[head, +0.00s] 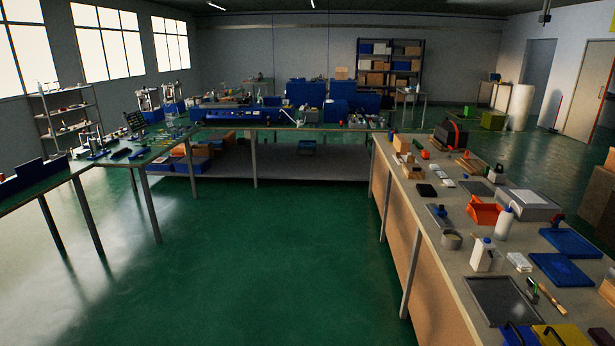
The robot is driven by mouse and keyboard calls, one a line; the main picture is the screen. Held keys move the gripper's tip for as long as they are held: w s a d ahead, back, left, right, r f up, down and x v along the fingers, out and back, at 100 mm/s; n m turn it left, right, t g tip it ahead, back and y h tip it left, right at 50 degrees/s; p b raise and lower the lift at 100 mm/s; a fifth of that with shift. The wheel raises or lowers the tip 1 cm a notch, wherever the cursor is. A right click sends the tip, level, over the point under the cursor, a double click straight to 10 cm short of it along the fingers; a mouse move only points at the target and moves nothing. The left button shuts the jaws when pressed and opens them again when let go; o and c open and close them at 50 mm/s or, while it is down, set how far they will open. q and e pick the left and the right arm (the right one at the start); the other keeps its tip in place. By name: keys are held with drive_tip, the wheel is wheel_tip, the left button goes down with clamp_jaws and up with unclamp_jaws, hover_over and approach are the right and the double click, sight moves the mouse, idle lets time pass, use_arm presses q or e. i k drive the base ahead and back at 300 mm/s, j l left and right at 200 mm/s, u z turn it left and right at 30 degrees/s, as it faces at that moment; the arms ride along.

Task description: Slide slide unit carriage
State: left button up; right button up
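Neither of my grippers is in view. I cannot pick out the slide unit or its carriage with certainty at this distance. Another small piece with a red top (557,219) stands by a blue plate farther right. Whether either is the slide unit I cannot tell.
The right bench also carries an orange bin (485,211), white bottles (504,223), blue plates (560,269) and a grey tray (492,298). Benches (150,150) line the left and back. The green floor (270,250) between them is clear.

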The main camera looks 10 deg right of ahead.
sight(441, 210)
drive_tip(key=i+l+z, duration=0.1)
drive_tip(key=i+z, duration=0.2)
drive_tip(key=i, duration=0.55)
drive_tip(key=i+z, duration=0.35)
drive_tip(key=i, duration=0.45)
drive_tip(key=i+z, duration=0.3)
drive_tip(key=i, duration=0.6)
drive_tip(key=i+j+z, duration=0.15)
drive_tip(key=i+z, duration=0.2)
drive_tip(key=i, duration=0.55)
